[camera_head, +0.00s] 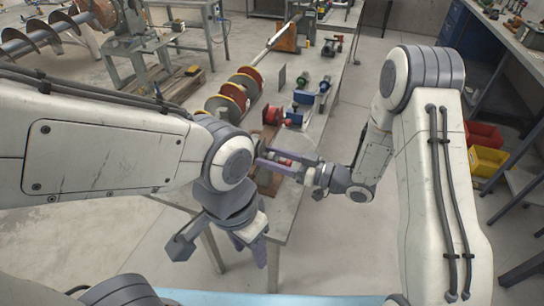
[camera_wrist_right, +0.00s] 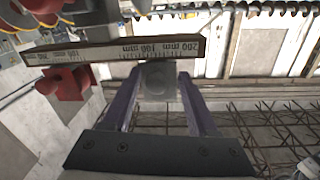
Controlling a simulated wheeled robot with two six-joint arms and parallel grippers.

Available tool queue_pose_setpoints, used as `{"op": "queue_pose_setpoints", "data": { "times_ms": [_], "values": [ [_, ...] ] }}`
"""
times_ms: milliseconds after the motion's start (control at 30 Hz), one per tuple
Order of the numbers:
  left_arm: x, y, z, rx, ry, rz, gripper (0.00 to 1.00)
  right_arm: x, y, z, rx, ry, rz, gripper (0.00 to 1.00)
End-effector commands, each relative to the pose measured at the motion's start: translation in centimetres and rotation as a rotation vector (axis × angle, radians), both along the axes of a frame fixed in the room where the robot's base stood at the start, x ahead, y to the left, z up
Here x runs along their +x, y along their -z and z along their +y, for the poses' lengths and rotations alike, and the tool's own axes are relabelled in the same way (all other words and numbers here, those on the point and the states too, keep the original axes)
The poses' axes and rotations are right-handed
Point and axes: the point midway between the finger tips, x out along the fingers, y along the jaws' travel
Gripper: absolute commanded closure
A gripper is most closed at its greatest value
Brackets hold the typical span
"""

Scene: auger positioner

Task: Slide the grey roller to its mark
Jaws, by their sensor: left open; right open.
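A grey part with a round face (camera_wrist_right: 158,82), which looks like the grey roller, shows between the purple fingers of my right gripper in the right wrist view. A pale scale strip marked in mm (camera_wrist_right: 120,50) runs across just beyond it. The part's mark cannot be made out. In the head view my right gripper (camera_head: 264,156) is open at the near end of the bench, its fingers either side of small red and grey parts. No grip shows. My left gripper (camera_head: 250,246) is open and empty, pointing down, lower and nearer, apart from the bench parts.
A red block (camera_wrist_right: 68,84) hangs at the left of the scale. Red and yellow bins (camera_head: 487,160) stand at right.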

Motion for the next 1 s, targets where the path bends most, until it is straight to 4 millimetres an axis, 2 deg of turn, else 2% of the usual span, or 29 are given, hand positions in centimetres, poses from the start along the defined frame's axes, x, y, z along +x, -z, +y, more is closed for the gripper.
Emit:
{"op": "queue_pose_setpoints", "data": {
  "times_ms": [500, 700, 1000],
  "values": [
    [0.0, 1.8, 0.0, 0.0, 0.0, 0.0, 0.5, -3.2, 0.1, -8.4, 0.001, 0.009, -0.002, 0.41],
    [0.0, 1.9, 0.0, 0.0, 0.0, 0.0, 0.5, -3.9, 0.0, -9.6, 0.001, 0.005, 0.0, 0.41],
    [0.0, 1.9, 0.0, 0.0, 0.0, 0.0, 0.5, -3.9, 0.0, -9.6, -0.003, 0.004, 0.0, 0.41]
  ]
}}
